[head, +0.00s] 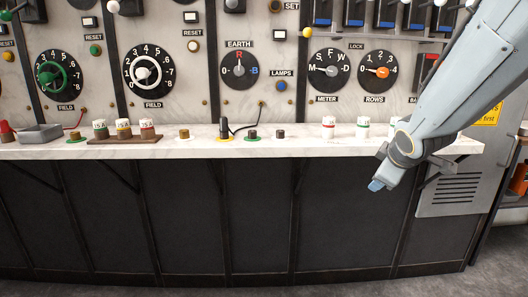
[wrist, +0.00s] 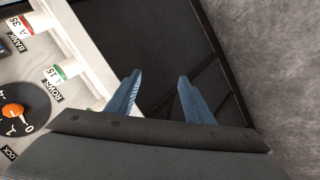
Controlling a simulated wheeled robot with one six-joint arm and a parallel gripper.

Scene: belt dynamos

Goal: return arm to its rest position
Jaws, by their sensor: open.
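My gripper (head: 377,184) hangs at the end of my grey arm on the right of the head view, in front of the shelf edge and the dark lower panels. In the wrist view my gripper (wrist: 158,95) shows two blue fingers spread apart with nothing between them. Dark panel and grey floor lie beyond the fingers. The gripper touches nothing that I can see.
A pale marble shelf (head: 285,146) runs along the panel, with several fuses, studs and a grey tray (head: 40,133). My arm hides part of the shelf. Floor in front is clear.

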